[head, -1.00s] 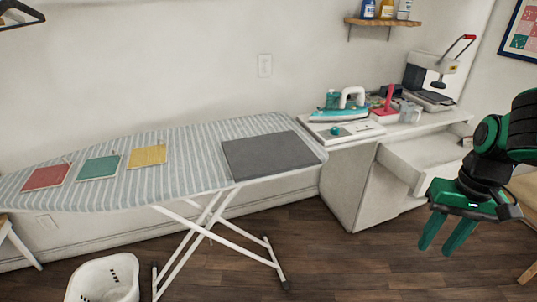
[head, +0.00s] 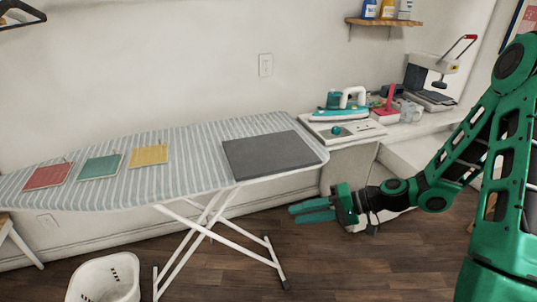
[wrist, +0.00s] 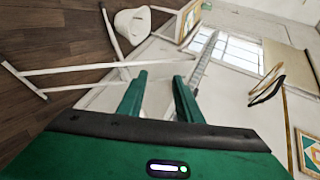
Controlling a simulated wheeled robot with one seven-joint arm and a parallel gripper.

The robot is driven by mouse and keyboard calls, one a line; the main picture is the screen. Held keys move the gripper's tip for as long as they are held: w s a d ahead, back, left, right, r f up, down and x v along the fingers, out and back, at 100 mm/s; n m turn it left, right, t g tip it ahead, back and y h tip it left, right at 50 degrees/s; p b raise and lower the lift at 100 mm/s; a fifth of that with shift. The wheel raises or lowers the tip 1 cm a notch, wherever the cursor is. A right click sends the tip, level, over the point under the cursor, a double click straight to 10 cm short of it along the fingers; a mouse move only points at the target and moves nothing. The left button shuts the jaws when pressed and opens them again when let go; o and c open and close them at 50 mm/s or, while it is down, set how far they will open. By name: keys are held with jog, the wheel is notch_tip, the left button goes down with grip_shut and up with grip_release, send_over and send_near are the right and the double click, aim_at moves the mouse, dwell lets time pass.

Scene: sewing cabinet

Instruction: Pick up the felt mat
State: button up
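The felt mat is a dark grey rectangle (head: 268,154) lying flat on the right end of the striped ironing board (head: 195,147) in the head view. My gripper (head: 294,213) is to the right of the board's legs, below the board top and apart from the mat. Its fingers point left in the head view. In the wrist view the two green fingers (wrist: 158,88) stand apart with nothing between them, so it is open and empty. The mat cannot be made out in the wrist view.
Red (head: 48,176), green (head: 100,167) and yellow (head: 148,156) squares lie on the board's left part. A teal iron (head: 341,106) stands on the white cabinet at right. A white basket (head: 104,280) is on the floor. The board's white legs (head: 215,225) stand near my gripper.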

aim_at(257, 177)
jog(key=w+a+r+m+t+y, duration=0.2)
jog(key=w+r+m+t+y, duration=0.2)
jog(key=w+r+t, duration=0.15)
jog(key=shift+g, duration=0.45)
jog(key=shift+w+d+f+x, duration=0.1)
jog(key=shift+w+f+x, duration=0.1)
jog(key=shift+x, duration=1.5)
jog(key=shift+w+d+f+x, duration=0.1)
jog(key=shift+w+f+x, duration=0.05)
jog(key=shift+x, duration=1.55)
jog(key=shift+w+d+f+x, duration=0.1)
jog(key=shift+w+f+x, duration=0.1)
jog(key=shift+x, duration=1.5)
grip_shut()
